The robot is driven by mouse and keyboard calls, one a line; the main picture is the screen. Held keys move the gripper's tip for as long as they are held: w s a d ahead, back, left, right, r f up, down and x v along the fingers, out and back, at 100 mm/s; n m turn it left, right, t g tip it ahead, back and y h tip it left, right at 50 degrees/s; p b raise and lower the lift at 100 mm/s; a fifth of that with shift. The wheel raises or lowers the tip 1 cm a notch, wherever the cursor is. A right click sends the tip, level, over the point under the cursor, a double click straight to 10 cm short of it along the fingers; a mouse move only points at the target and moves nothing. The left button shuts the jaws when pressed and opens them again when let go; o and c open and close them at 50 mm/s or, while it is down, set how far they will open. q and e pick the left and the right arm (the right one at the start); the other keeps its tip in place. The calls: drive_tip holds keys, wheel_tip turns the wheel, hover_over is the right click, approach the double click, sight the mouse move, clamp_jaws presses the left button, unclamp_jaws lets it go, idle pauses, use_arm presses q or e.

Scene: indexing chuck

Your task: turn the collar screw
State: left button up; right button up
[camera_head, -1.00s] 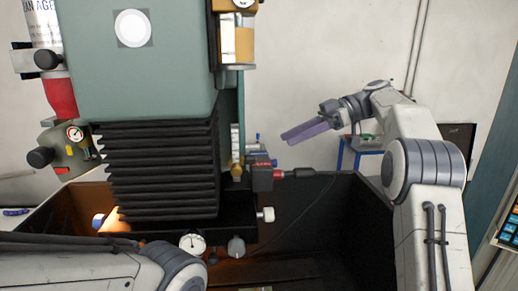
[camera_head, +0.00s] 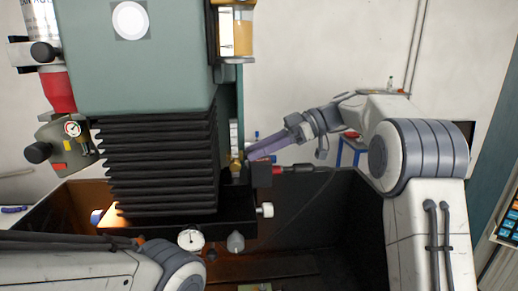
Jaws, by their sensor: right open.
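I cannot make out for certain which part is the collar screw. A small brass fitting (camera_head: 236,168) sits at the right side of the machine, beside a black block (camera_head: 262,175) with a red plug (camera_head: 277,170) and a cable. My right gripper (camera_head: 250,154) points left from its arm. Its purple-grey fingers end just above the black block and close to the brass fitting; whether they touch cannot be told. The gap between the fingers is hard to see from here. My left arm crosses the lower left, and its gripper is out of view.
The green machine head (camera_head: 150,60) with black bellows (camera_head: 155,165) fills the left and centre. A dial gauge (camera_head: 191,240) and light knobs (camera_head: 235,242) stand below it. The dark tray wall (camera_head: 325,215) lies below my right gripper. A blue stand (camera_head: 352,155) is behind my right arm.

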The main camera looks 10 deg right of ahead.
clamp_jaws()
drive_tip(key=m+g+p, duration=0.2)
drive_tip(key=m+p, duration=0.1)
drive_tip(key=shift+w, duration=0.25)
drive_tip(key=shift+f+m+g+y+p, duration=0.1)
drive_tip(key=shift+m+g+y+p, duration=0.35)
drive_tip(key=shift+m+p, duration=0.55)
drive_tip(key=shift+w, duration=0.1)
unclamp_jaws()
drive_tip(key=shift+f, duration=0.1)
